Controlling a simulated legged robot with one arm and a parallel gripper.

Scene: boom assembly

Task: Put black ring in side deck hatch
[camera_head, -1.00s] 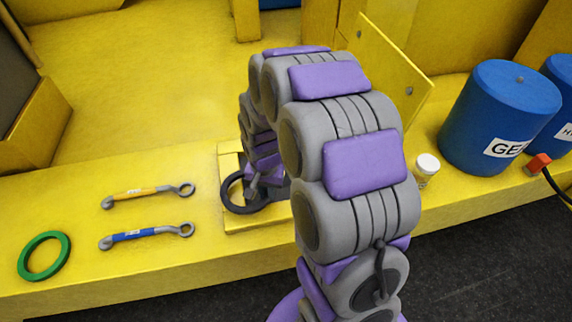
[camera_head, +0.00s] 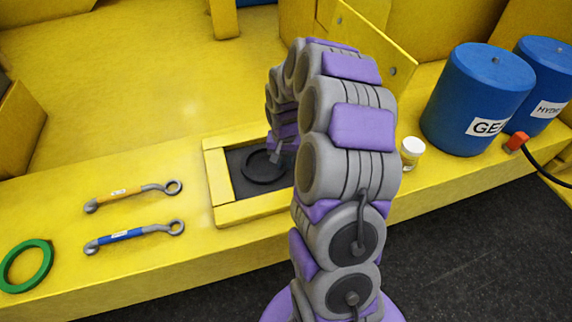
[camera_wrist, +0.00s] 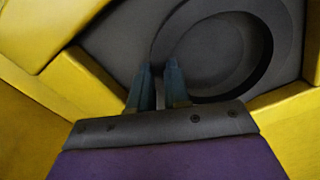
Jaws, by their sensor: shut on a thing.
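The black ring (camera_head: 262,181) lies roughly flat within the outline of the side deck hatch, a dark recess with a yellow frame (camera_head: 250,209). In the head view it looks low in the recess, clear of the frame's left and front sides. My gripper (camera_head: 276,158) reaches down at the ring's right side and is shut on its rim. In the wrist view my gripper (camera_wrist: 158,75) has its fingers close together at the ring's edge, over the dark hatch floor (camera_wrist: 120,45). Whether the ring touches the floor cannot be told. My arm hides the hatch's right end.
A yellow plate (camera_head: 375,45) stands upright behind my arm. A white-lidded jar (camera_head: 411,152) and a blue drum (camera_head: 478,98) stand to the right. Two wrenches, orange (camera_head: 130,194) and blue (camera_head: 133,236), and a green ring (camera_head: 26,266) lie left on the deck.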

